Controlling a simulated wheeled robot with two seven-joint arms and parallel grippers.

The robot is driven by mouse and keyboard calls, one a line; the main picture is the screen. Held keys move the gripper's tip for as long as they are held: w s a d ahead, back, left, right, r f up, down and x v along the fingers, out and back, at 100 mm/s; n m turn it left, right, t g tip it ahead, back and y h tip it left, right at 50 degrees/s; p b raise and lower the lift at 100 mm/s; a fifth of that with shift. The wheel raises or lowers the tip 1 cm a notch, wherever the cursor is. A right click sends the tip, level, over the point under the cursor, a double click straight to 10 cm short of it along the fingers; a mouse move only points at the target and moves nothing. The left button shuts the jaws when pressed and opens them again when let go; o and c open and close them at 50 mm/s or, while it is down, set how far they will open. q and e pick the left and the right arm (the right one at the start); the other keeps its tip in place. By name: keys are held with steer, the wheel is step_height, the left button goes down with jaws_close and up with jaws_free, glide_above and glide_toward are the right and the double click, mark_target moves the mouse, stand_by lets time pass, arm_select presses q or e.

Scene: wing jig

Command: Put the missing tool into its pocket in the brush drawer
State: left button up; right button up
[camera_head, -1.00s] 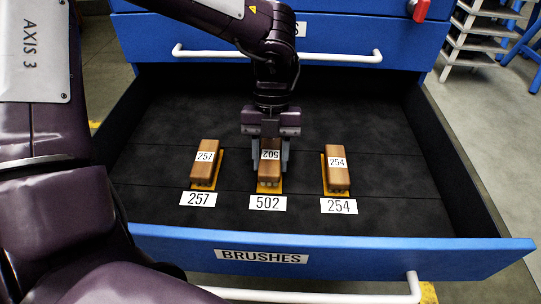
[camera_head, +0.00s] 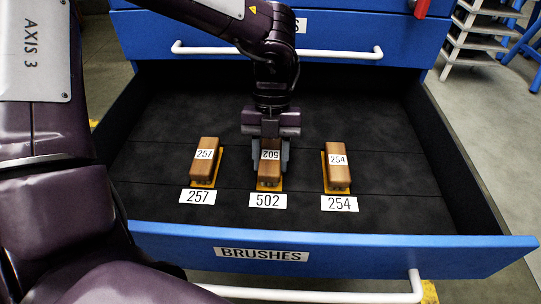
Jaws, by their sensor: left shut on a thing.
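The blue drawer labelled BRUSHES (camera_head: 400,252) is pulled open, with a dark lining. My left gripper (camera_head: 270,158) points down over the middle pocket, its fingers on both sides of the brush tagged 502 (camera_head: 269,171). It is shut on that brush. The brush's tag reads upside down. The brush is over or in the yellow-edged pocket (camera_head: 269,187) above the floor label 502 (camera_head: 268,201); I cannot tell if it is fully seated. My right gripper is not in view.
Brush 257 (camera_head: 205,166) lies in the left pocket and brush 254 (camera_head: 337,172) in the right one, close beside the gripper. A closed blue drawer with a white handle (camera_head: 330,57) stands behind. The drawer's right side is bare.

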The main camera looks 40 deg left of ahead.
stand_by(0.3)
arm_select(q)
steer(key=o, duration=1)
steer(key=shift+f, duration=0.1)
steer(key=shift+c, duration=0.2)
steer(key=shift+o, duration=0.8)
steer(key=p+v, duration=0.2)
steer(key=v, duration=0.5)
steer(key=shift+s+p, duration=0.1)
steer(key=shift+p, duration=0.2)
steer(key=shift+a+r, duration=0.1)
steer(key=shift+r, duration=0.35)
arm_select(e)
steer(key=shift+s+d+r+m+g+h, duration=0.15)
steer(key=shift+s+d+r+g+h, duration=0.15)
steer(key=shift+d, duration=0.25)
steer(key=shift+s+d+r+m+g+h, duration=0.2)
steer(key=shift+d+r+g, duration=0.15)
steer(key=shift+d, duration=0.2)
